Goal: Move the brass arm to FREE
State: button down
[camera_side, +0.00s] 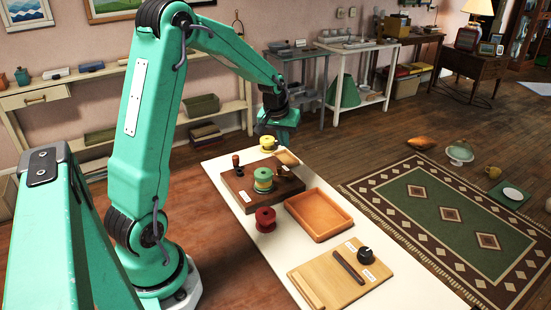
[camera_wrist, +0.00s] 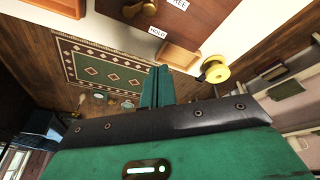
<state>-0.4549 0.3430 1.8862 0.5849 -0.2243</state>
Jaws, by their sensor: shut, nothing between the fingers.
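The brass arm (camera_wrist: 140,8) shows at the top edge of the wrist view, partly cut off. In the side view a small brass-coloured part (camera_side: 284,172) sits right of the spool. White labels FREE (camera_wrist: 178,4) and HOLD (camera_wrist: 157,32) are on the board in the wrist view; I cannot tell which one the arm points to. My gripper (camera_wrist: 157,88) is shut and empty. In the side view it hangs above the table's far end, apart from the board.
A yellow spool (camera_side: 268,143) stands beyond the board, near my gripper. A red spool (camera_side: 265,219), an orange tray (camera_side: 297,219) and a light board (camera_side: 312,270) with a black knob (camera_side: 365,255) lie nearer. Shelves (camera_side: 230,106) line the wall behind.

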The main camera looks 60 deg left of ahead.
jog(key=shift+w+d+v, duration=0.15)
jog(key=shift+v, duration=0.8)
jog(key=shift+w+d+v, duration=0.15)
jog(key=shift+d+v, duration=0.05)
jog(key=shift+v, duration=0.7)
jog(key=shift+r, duration=0.1)
jog(key=s+d+r+m+t, duration=0.1)
jog(key=s+d+r+m, duration=0.1)
jog(key=s+d+r, duration=0.3)
jog(key=s+d+r+m, duration=0.2)
jog(key=s+d+r, duration=0.15)
jog(key=d, duration=0.35)
jog(key=s+d+m, duration=0.2)
jog(key=s+d, duration=0.2)
jog(key=s, duration=0.2)
jog(key=s+d+m+t+h, duration=0.1)
jog(key=s+d, duration=0.3)
jog(key=s, duration=0.3)
jog(key=shift+d+m+h, duration=0.25)
jog(key=shift+m+h, duration=0.05)
jog(key=shift+m, duration=0.1)
